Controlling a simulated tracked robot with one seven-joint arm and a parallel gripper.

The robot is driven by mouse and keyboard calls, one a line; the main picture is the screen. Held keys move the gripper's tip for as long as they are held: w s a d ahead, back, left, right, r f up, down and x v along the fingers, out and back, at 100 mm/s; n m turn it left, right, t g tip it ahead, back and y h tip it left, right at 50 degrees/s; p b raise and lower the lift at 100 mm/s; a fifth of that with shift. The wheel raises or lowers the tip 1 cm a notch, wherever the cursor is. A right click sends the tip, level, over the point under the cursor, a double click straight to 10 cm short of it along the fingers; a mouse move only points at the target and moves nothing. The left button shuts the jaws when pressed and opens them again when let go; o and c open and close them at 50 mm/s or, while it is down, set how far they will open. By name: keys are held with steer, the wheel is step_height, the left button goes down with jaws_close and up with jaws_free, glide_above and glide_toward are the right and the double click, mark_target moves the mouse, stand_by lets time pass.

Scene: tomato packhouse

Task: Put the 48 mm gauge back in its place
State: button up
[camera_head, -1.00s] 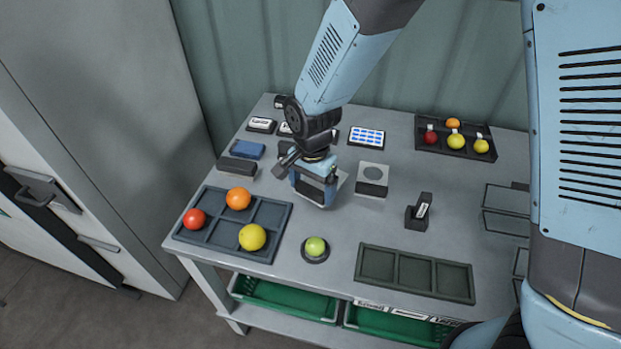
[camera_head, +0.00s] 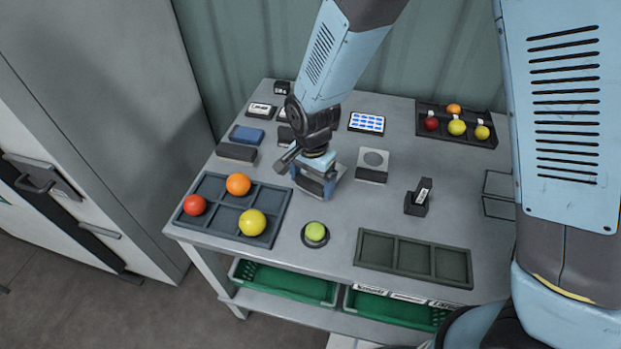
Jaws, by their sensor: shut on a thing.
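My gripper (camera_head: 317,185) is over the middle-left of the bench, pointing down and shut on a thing. A pale grey plate edge (camera_head: 341,172) shows beside the fingers; I take it to be the gauge held, but most of it is hidden and no size mark can be read. It is low over the bench; I cannot tell whether it touches. Right of my gripper, a pale plate with a round grey circle (camera_head: 374,158) sits on a dark block, apart from the gripper.
A sorting tray (camera_head: 270,237) with tomatoes is at front left, a green tomato (camera_head: 315,232) on a round dark stand. An empty three-part tray (camera_head: 412,258) is front right. A dark upright holder (camera_head: 418,198) and tomato tray (camera_head: 480,141) are right. Blocks (camera_head: 237,153) are left.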

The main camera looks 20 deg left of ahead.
steer(key=shift+f, duration=0.3)
steer(key=o, duration=0.7)
steer(key=shift+o, duration=0.2)
steer(key=shift+r, duration=3.5)
